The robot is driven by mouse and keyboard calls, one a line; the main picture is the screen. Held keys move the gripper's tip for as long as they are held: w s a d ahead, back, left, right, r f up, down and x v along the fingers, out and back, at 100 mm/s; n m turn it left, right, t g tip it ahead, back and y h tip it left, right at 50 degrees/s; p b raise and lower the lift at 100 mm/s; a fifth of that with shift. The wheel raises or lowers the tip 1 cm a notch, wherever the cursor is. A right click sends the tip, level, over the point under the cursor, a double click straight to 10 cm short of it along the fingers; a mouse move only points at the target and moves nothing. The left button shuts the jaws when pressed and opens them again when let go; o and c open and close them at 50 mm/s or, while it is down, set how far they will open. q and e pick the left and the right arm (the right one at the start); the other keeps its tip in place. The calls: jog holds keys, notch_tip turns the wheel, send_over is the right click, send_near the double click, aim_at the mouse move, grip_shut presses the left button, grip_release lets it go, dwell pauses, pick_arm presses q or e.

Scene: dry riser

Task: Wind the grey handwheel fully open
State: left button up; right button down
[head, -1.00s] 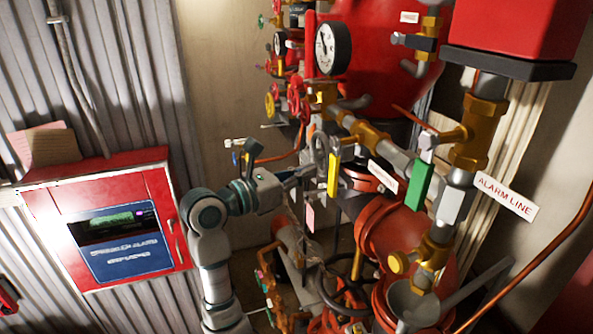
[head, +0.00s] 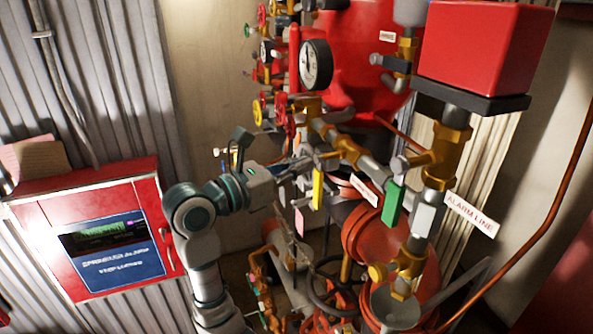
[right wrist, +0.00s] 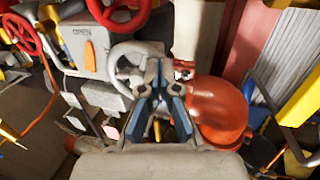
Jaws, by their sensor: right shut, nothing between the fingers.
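The grey handwheel (right wrist: 115,62) shows in the right wrist view as a pale ring just beyond and left of my right fingers. In the head view my right gripper (head: 303,166) reaches in from the lower left and largely covers the wheel. The right gripper (right wrist: 162,72) is shut with nothing between its fingers. Its tips are at or beside the wheel's right side; I cannot tell whether they touch it. A yellow tag (head: 318,188) hangs just right of the fingertips. My left gripper is not in view.
A pressure gauge (head: 315,64) and red handwheels (head: 284,118) are above the gripper. A green tag (head: 393,203) and the alarm line label (head: 470,215) are on the right. A red alarm cabinet (head: 100,225) is on the left wall. Pipes crowd the space below.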

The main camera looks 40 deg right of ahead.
aim_at(297, 156)
jog(key=shift+w+d+r+p, duration=0.2)
jog(key=shift+w+r+p, duration=0.3)
jog(key=shift+w+r, duration=0.15)
jog(key=shift+w+d+r, duration=0.1)
jog(key=shift+w, duration=0.25)
jog(key=shift+w+d+p, duration=0.2)
jog(key=shift+w+p, duration=0.35)
jog(key=shift+w, duration=0.2)
jog(key=shift+w+d+f, duration=0.2)
jog(key=shift+w+f, duration=0.15)
jog(key=shift+w, duration=0.35)
jog(key=shift+w+d+f, duration=0.1)
jog(key=shift+w+f, duration=0.4)
jog(key=shift+f, duration=0.15)
jog(key=shift+w+f+b, duration=0.3)
jog(key=shift+f+b, duration=0.35)
jog(key=shift+f, duration=0.1)
jog(key=a+f+b, duration=0.1)
jog(key=a, duration=0.1)
jog(key=a+f+b, duration=0.1)
jog(key=a+f, duration=0.1)
jog(key=shift+s+f, duration=0.1)
jog(key=shift+s, duration=0.05)
jog(key=shift+a, duration=0.15)
